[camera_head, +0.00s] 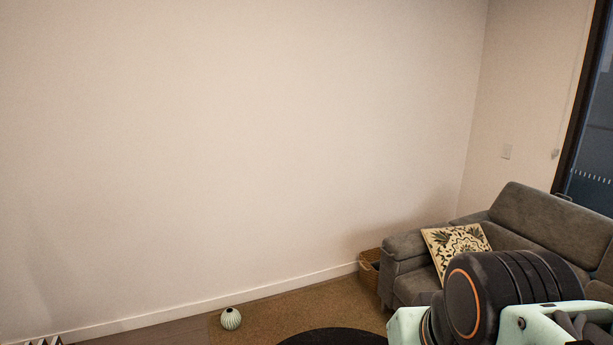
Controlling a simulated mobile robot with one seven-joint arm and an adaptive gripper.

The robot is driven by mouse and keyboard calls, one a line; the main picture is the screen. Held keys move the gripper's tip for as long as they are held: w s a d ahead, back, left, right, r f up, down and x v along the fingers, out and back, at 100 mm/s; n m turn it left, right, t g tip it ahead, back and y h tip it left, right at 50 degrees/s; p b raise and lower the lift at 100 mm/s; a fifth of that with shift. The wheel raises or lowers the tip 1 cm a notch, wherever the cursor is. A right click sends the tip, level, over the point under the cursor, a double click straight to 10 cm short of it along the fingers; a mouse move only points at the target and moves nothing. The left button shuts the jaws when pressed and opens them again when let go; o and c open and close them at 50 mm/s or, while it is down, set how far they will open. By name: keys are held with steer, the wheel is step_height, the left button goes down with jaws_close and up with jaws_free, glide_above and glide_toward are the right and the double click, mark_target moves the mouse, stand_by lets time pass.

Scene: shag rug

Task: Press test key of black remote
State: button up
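No black remote shows in the head view, and no test key can be made out. Part of my arm (490,300), black and pale green, reaches in at the bottom right. The fingertips of my gripper are not visible, so I cannot see whether it is open or shut.
A grey sofa (542,217) with a patterned cushion (456,246) stands at the right. A wicker basket (369,268) sits beside it. A ribbed pale vase (231,318) stands on the floor by a brown rug (285,312). A dark round shape (335,337) lies at the bottom. A bare wall fills the back.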

jaws_close()
stand_by(1.1)
